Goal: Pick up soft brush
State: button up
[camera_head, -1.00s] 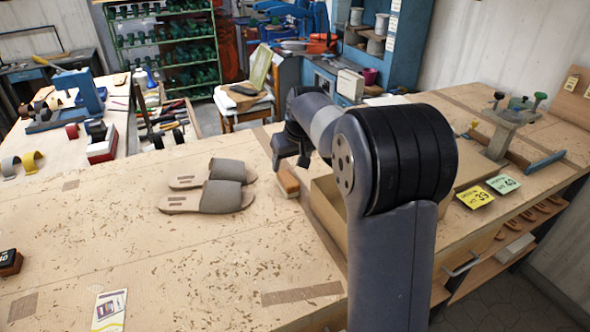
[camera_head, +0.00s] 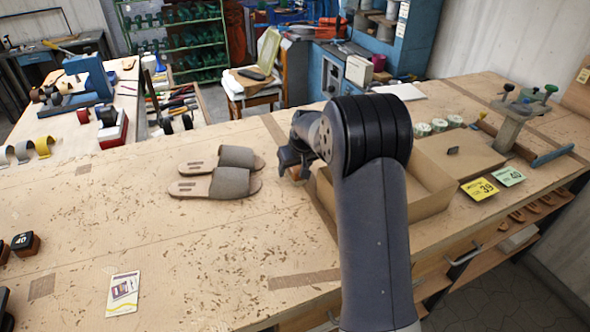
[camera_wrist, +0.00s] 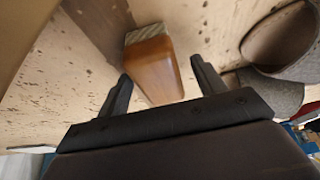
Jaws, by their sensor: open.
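The soft brush has a brown wooden body and a pale bristle strip; in the wrist view the brush (camera_wrist: 152,68) lies on the bench between the two fingers. My gripper (camera_wrist: 161,72) is open, with one finger on each side of the brush and a gap visible. In the head view my gripper (camera_head: 291,164) is low over the bench, right of the sandals, and mostly hides the brush. I cannot tell whether a finger touches it.
A pair of grey sandals (camera_head: 230,182) lies just left of my gripper; one shows close by in the wrist view (camera_wrist: 285,45). An open cardboard box (camera_head: 432,200) stands close on the right. The bench front left of centre is mostly clear.

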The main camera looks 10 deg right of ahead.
jog(key=shift+c, duration=0.5)
jog(key=c, duration=1)
jog(key=shift+o, duration=0.2)
